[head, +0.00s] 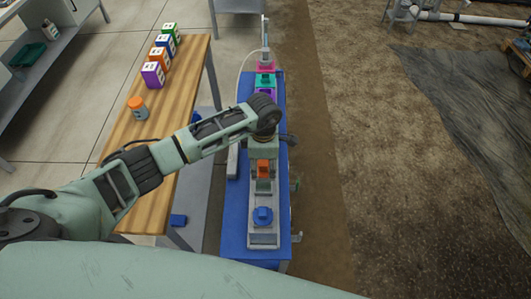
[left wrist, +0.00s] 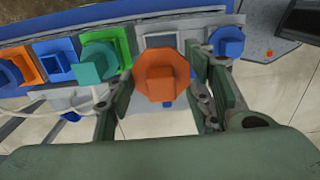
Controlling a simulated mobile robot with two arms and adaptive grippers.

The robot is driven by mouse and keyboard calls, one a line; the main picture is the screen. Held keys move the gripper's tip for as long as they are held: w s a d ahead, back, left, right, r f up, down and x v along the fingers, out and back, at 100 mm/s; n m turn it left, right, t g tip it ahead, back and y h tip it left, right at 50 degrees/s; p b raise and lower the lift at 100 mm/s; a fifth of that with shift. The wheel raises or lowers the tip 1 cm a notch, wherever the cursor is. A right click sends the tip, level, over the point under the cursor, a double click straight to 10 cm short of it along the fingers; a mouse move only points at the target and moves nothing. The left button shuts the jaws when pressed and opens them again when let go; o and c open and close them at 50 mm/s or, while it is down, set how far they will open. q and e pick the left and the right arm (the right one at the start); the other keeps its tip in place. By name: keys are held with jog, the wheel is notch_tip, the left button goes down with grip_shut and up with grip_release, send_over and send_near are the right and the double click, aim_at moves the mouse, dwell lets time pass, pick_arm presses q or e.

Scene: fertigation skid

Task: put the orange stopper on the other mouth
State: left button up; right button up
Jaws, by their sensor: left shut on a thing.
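The orange stopper (left wrist: 166,77) is an eight-sided knob held between the fingers of my left gripper (left wrist: 168,95), which is shut on it. In the head view the orange stopper (head: 263,168) shows below the wrist, over the blue skid, with my left gripper (head: 263,178) around it. A pale square-rimmed mouth (left wrist: 161,41) shows just behind the stopper in the left wrist view. I cannot tell whether the stopper touches anything below. A blue stopper (left wrist: 227,42) sits to the right; it also shows in the head view (head: 263,215). My right gripper is not in view.
A teal stopper (left wrist: 97,62) by a green frame, a blue frame (left wrist: 58,66) and an orange frame (left wrist: 29,69) are to the left in the wrist view. A wooden bench (head: 170,120) holds lettered blocks and an orange-lidded jar (head: 138,107).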

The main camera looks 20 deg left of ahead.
pick_arm(q)
jog(key=shift+s+d+f, duration=0.1)
jog(key=shift+f, duration=0.15)
jog(key=shift+s+a+f+b, duration=0.1)
jog(key=shift+a+f+b, duration=0.15)
jog(key=shift+f+b, duration=0.2)
jog(key=shift+f, duration=0.3)
notch_tip(320, 180, down, 8)
jog(key=b, duration=0.6)
jog(key=shift+d, duration=0.1)
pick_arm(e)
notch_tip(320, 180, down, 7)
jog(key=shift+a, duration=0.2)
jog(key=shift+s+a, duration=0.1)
